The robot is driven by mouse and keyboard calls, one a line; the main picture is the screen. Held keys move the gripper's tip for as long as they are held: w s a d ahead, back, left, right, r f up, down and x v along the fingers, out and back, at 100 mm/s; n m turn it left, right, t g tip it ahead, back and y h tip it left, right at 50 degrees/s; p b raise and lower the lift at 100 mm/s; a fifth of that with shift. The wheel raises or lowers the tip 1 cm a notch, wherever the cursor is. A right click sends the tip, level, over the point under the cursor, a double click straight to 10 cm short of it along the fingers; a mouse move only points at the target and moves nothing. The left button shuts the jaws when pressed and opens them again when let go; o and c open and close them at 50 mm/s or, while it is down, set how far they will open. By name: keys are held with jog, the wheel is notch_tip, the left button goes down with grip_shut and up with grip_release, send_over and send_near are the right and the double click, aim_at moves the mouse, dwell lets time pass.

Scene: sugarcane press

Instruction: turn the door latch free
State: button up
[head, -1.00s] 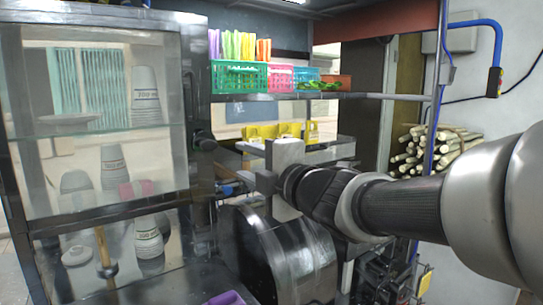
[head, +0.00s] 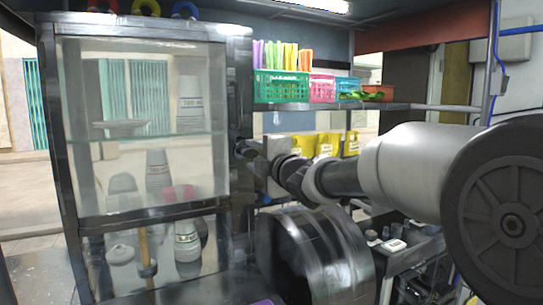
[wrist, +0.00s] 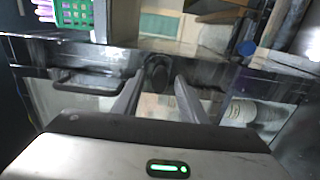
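The glass-fronted cabinet door (head: 140,212) is closed at the left of the head view, in a dark metal frame. The dark latch knob (head: 243,149) is at the frame's right edge. My gripper (head: 262,153) is right beside it, its fingertips hard to make out there. In the wrist view, my gripper (wrist: 159,80) is open, with one finger on each side of the round black latch knob (wrist: 157,70). I cannot tell whether either finger touches it. A dark bar handle (wrist: 92,84) lies left of the knob in the wrist view.
Stacked cups (head: 188,103) stand behind the glass. Green (head: 280,87) and pink (head: 322,89) baskets sit on the shelf to the right. A large dark drum (head: 312,252) is below my arm. Yellow packs (head: 325,145) stand behind my arm.

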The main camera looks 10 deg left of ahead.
jog(key=shift+w+a, duration=0.2)
grip_shut()
